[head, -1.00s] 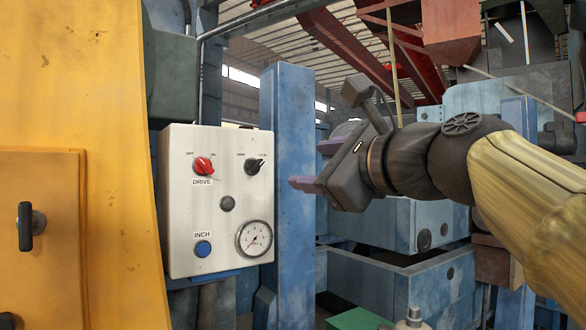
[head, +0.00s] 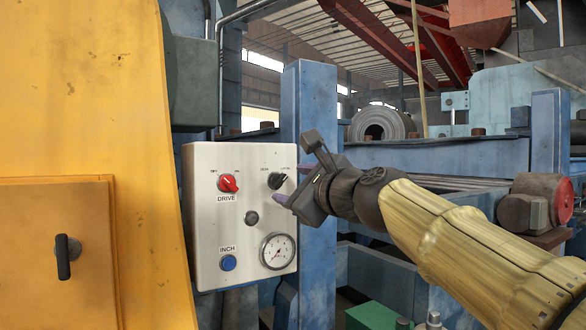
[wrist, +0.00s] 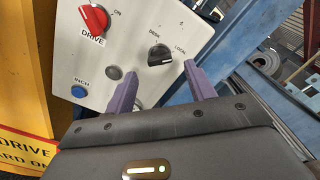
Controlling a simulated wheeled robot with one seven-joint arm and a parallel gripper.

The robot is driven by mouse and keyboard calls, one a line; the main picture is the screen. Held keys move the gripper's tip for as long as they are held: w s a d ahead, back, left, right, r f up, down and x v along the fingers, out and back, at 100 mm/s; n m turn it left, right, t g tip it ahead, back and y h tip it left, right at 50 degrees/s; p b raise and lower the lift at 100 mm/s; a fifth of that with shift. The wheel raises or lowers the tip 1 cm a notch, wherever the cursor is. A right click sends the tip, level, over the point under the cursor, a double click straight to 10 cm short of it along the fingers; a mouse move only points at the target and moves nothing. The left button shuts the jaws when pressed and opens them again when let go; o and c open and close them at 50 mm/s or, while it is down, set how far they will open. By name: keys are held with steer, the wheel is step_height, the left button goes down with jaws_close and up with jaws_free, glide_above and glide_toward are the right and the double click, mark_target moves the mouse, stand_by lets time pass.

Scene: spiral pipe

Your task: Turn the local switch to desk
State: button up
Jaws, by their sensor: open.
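The local switch is a black rotary knob (head: 277,180) at the upper right of a white control panel (head: 205,165). In the wrist view the black knob (wrist: 160,55) sits below the labels DESK on its left and LOCAL on its right. Its pointer appears turned toward LOCAL. My gripper (head: 279,199) is close to the panel's right side, just below the knob in the head view. In the wrist view my gripper (wrist: 163,69) is open and empty, its purple fingertips either side of and just below the knob. Contact cannot be told.
The panel also carries a red DRIVE knob (head: 228,183), a dark button (head: 251,218), a blue INCH button (head: 228,262) and a gauge (head: 278,251). A blue post (head: 309,120) stands behind the panel's right edge. A yellow housing (head: 85,110) is at the left.

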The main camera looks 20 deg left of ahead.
mark_target(281, 183)
steer(key=p+x, duration=0.2)
steer(key=x, duration=0.2)
steer(key=shift+a+r, duration=0.1)
steer(key=shift+r, duration=0.05)
steer(key=shift+w+a, duration=0.1)
steer(key=shift+w, duration=0.15)
steer(key=shift+s, duration=0.2)
steer(key=shift+c, duration=0.2)
steer(key=shift+s, duration=0.1)
steer(key=c, duration=0.4)
steer(key=shift+f, duration=0.2)
steer(key=c, duration=0.5)
